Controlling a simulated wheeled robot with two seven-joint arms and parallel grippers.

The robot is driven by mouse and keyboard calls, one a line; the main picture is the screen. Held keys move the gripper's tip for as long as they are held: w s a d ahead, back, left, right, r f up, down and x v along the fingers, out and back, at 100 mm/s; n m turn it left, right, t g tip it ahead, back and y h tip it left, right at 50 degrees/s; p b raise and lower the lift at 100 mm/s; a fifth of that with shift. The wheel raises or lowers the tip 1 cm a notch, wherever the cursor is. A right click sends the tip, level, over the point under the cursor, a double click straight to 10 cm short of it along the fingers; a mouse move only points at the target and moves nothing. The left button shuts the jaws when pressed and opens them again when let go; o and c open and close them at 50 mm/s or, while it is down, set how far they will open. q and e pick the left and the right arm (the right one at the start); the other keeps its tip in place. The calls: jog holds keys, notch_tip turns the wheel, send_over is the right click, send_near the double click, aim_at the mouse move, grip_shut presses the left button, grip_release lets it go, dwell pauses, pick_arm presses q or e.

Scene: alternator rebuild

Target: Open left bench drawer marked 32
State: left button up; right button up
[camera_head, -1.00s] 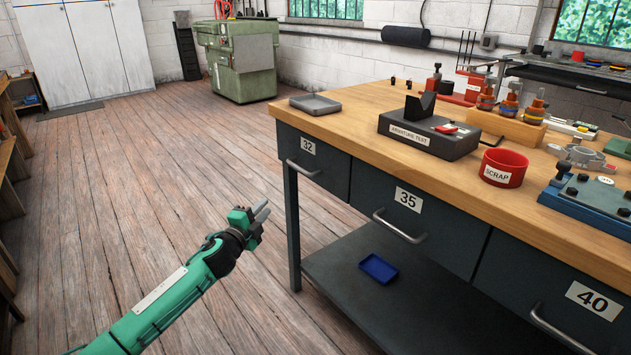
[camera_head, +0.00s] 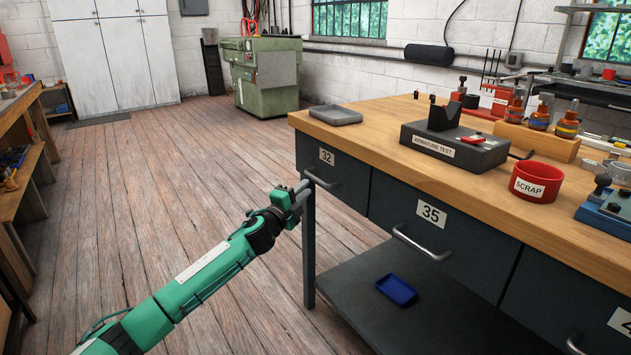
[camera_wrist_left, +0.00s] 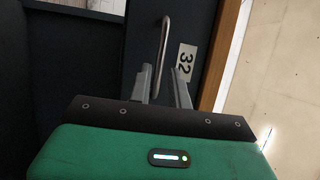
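The drawer marked 32 (camera_head: 348,185) is at the left end of the bench, its dark front flush with the bench and closed. Its metal bar handle (camera_head: 322,182) is below the white 32 label (camera_head: 326,156). My left gripper (camera_head: 303,189) is at the left end of this handle. In the left wrist view, the two fingers (camera_wrist_left: 164,88) are spread apart, with the handle (camera_wrist_left: 164,45) lined up between them and the 32 label (camera_wrist_left: 185,61) beside it. I cannot tell whether either finger touches the handle. My right gripper is not in view.
The wooden bench top (camera_head: 385,140) holds a grey tray (camera_head: 335,115), an armature tester (camera_head: 455,147) and a red scrap cup (camera_head: 536,181). Drawer 35 (camera_head: 450,235) is to the right. A blue tray (camera_head: 396,290) lies on the lower shelf. Floor left of the bench (camera_head: 190,190) is open.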

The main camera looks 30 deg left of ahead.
aim_at(315, 178)
pick_arm(q)
jog(key=shift+w+r+b, duration=0.15)
jog(key=shift+w+r, duration=0.05)
jog(key=shift+w, duration=0.9)
jog(key=shift+w+r+b, duration=0.15)
jog(key=shift+w+b, duration=0.05)
jog(key=shift+w, duration=0.9)
jog(key=shift+w+r+b, duration=0.15)
jog(key=shift+w+r, duration=0.05)
jog(key=shift+w, duration=0.9)
grip_shut()
